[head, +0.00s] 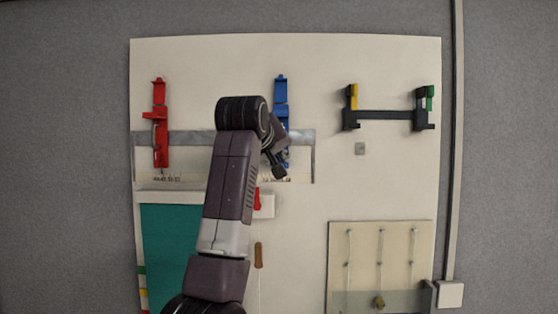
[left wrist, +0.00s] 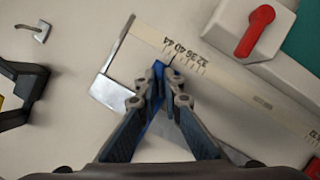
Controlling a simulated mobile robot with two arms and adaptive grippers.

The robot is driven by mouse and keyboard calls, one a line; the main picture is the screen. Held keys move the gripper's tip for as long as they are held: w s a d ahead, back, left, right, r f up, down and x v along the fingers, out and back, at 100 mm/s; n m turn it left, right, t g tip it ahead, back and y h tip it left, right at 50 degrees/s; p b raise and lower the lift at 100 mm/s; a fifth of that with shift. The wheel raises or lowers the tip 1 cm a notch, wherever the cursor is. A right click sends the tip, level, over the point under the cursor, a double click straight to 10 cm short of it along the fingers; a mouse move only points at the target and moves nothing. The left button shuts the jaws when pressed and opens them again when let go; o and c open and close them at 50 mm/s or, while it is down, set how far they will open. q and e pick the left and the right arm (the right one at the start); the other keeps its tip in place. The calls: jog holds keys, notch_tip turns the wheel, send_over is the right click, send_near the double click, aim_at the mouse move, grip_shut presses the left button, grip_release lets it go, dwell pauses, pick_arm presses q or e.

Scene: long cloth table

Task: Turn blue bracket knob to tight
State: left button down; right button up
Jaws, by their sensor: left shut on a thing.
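The blue bracket (head: 281,95) is mounted upright on the cream board, across a grey metal strip. Its lower part is mostly hidden behind my left arm and gripper in the head view. My left gripper (head: 277,163) is at that lower part. In the left wrist view the fingers of my left gripper (left wrist: 164,92) are closed around a blue part of the bracket (left wrist: 157,70), which shows between and just beyond the tips. I take this part to be the knob; its shape and turn angle are hidden by the fingers. My right gripper is in neither view.
A red bracket (head: 160,125) is at the left. A black holder (head: 390,114) with yellow and green parts is at the right. A red lever (left wrist: 255,30) and a printed scale (left wrist: 190,52) are close to the gripper. A rod panel (head: 400,250) is lower right.

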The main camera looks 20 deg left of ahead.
pick_arm(q)
jog(key=m+g+y, duration=0.1)
jog(key=m+y, duration=0.1)
jog(key=m, duration=0.1)
jog(key=shift+d+m, duration=0.15)
jog(key=shift+m, duration=0.25)
jog(key=shift+m+y, duration=0.3)
jog(key=shift+y, duration=0.1)
jog(key=c, duration=2.4)
grip_release()
jog(key=shift+w, duration=0.1)
jog(key=shift+s+r, duration=0.1)
jog(key=shift+s, duration=0.1)
jog(key=v, duration=1.1)
jog(key=shift+s+d+r, duration=0.15)
jog(key=shift+d, duration=0.1)
